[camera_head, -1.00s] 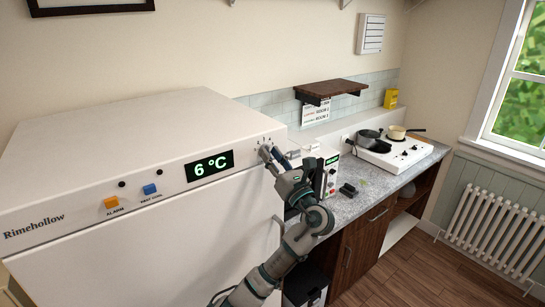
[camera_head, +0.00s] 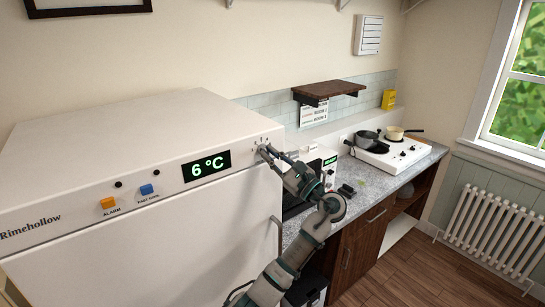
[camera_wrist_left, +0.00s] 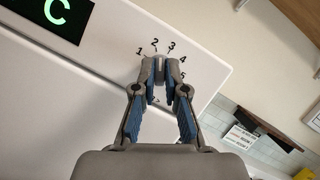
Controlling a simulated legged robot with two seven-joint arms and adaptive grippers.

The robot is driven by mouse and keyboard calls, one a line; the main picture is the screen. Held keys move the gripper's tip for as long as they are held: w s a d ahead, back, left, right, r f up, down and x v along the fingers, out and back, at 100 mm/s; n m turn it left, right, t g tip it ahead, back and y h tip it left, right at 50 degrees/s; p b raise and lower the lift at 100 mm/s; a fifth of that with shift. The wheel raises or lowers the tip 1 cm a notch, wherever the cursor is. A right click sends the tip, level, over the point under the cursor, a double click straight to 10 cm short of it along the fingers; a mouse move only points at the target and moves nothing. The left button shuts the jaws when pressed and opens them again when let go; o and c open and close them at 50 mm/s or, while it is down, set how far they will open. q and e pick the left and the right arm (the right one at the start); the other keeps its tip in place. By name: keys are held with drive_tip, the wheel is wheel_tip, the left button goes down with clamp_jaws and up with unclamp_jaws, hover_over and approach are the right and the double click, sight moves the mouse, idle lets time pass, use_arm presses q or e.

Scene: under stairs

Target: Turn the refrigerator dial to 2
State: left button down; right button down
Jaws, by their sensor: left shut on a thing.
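The white refrigerator (camera_head: 130,235) fills the left of the head view. Its green display (camera_head: 206,166) reads 6 °C. The dial (camera_wrist_left: 159,68) is at the right end of its front panel, with printed numbers from 1 upward arced around it in the left wrist view. My left gripper (camera_head: 264,150) is shut on the dial; in the left wrist view its fingertips (camera_wrist_left: 159,72) sit on either side of it, just below the 2 and 3. The fingers hide most of the dial, so I cannot tell its exact setting. My right gripper is not in view.
An orange alarm button (camera_head: 107,203) and a blue button (camera_head: 147,190) sit left of the display. A vertical door handle (camera_head: 279,233) is below the dial. A counter (camera_head: 375,185) with a white hob (camera_head: 390,153) runs to the right under a wooden shelf (camera_head: 330,90).

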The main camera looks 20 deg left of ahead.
use_arm(q)
drive_tip(key=shift+w+r+n+g, duration=0.15)
drive_tip(key=shift+n+g, duration=0.45)
drive_tip(key=shift+n, duration=0.8)
drive_tip(key=c, duration=1.5)
unclamp_jaws()
drive_tip(key=shift+o, duration=1.4)
drive_tip(key=shift+w, duration=0.1)
drive_tip(key=shift+f, duration=0.2)
